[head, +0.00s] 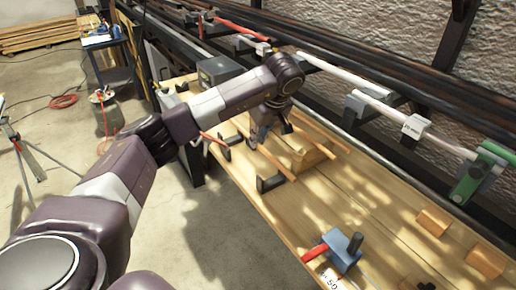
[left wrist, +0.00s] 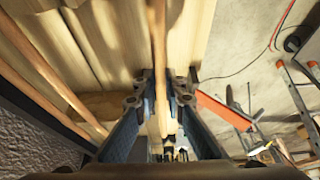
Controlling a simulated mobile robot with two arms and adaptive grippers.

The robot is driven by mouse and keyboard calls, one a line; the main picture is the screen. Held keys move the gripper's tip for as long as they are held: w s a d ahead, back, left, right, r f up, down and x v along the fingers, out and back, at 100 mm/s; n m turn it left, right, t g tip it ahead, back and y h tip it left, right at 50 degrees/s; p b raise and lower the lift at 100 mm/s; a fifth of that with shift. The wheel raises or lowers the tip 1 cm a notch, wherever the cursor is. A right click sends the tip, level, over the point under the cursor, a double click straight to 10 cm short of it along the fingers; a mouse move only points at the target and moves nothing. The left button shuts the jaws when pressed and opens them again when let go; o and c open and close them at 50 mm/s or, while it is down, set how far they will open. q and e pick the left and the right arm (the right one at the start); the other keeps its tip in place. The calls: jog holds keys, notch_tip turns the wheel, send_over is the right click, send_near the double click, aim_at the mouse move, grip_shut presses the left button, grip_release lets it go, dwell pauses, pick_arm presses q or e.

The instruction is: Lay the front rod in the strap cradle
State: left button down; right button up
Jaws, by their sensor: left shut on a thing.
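The front rod (head: 276,161) is a thin wooden rod, seen in the head view slanting below my left gripper (head: 267,136). In the left wrist view the rod (left wrist: 158,40) runs between the two fingers of the left gripper (left wrist: 161,84), which is shut on it. The strap cradle shows as two black upturned brackets, a near one (head: 268,184) and a far one (head: 222,152), near the bench's front edge. The rod appears just to the right of them; I cannot tell its height or whether it touches them. My right gripper is not in view.
Another wooden rod (head: 325,137) lies behind, by a wooden block (head: 312,158). Pipes and a rail run along the wall. The bench (head: 275,212) is bare between.

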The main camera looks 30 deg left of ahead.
aim_at(260, 145)
pick_arm(q)
jog(key=shift+f, duration=0.55)
notch_tip(260, 145, down, 2)
jog(key=shift+s+f+p, duration=0.1)
jog(key=shift+f+p, duration=0.1)
jog(key=shift+p, duration=0.1)
jog(key=shift+f, duration=0.4)
jog(key=shift+f+b, duration=0.3)
jog(key=shift+f, duration=0.25)
jog(key=c, duration=2)
grip_release()
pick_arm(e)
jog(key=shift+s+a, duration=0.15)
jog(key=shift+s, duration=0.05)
